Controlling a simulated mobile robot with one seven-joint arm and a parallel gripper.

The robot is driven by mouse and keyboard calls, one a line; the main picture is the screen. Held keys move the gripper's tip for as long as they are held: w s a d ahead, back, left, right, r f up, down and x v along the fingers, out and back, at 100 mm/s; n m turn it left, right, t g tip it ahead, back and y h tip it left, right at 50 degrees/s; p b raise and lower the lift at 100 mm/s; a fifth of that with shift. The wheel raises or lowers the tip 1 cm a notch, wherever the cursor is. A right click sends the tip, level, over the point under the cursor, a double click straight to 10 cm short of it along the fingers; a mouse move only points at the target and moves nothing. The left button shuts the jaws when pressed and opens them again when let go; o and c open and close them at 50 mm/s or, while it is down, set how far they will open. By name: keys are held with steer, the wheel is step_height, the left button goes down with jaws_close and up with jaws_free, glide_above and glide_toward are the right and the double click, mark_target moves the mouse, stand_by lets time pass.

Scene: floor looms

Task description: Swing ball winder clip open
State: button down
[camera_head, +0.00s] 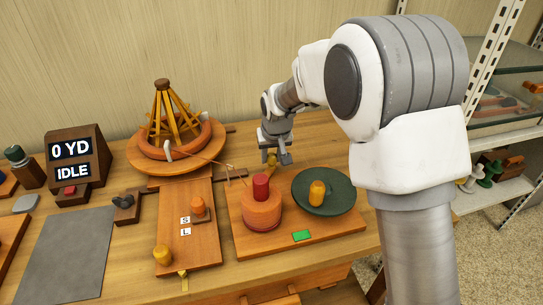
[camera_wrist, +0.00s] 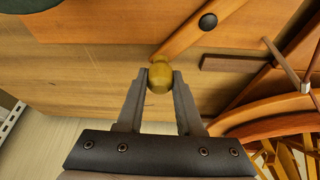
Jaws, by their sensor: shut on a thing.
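The ball winder board (camera_head: 330,236) is at the right of the table. It carries an orange cylinder with a red core (camera_head: 261,205) and a dark green disc with an orange knob (camera_head: 322,200). At its back edge, the clip is a wooden lever (camera_wrist: 190,34) with a dark round pivot and an olive-yellow ball knob (camera_wrist: 160,79) at its end. My gripper (camera_wrist: 160,78) is shut on this knob, one finger on each side. In the head view my gripper (camera_head: 276,160) is at the board's back edge, and the lever is mostly hidden.
A wooden swift (camera_head: 136,167) stands left of my gripper, with a thread leading towards the winder. A board marked S and L (camera_head: 204,246) lies in front of it. A counter (camera_head: 68,180) reads 0 YD, IDLE. A grey mat (camera_head: 62,262) lies left; a metal shelf (camera_head: 485,110) stands right.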

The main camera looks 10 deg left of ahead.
steer(key=shift+s+d+m+h+p, duration=0.1)
steer(key=shift+s+d+m+h, duration=0.25)
steer(key=shift+m, duration=0.4)
steer(key=shift+s+d+m+h+p, duration=0.1)
steer(key=shift+d+m+h, duration=0.1)
steer(key=shift+d+m, duration=0.4)
steer(key=shift+s+d+m+h+p, duration=0.15)
steer(key=shift+d+m+h, duration=0.1)
steer(key=shift+m, duration=0.6)
steer(key=c, duration=0.5)
jaws_free()
steer(key=shift+c, duration=0.2)
steer(key=p+v, duration=0.3)
steer(key=v, duration=1.4)
steer(key=shift+s+p, duration=0.35)
steer(key=shift+s, duration=0.05)
steer(key=shift+c, duration=0.2)
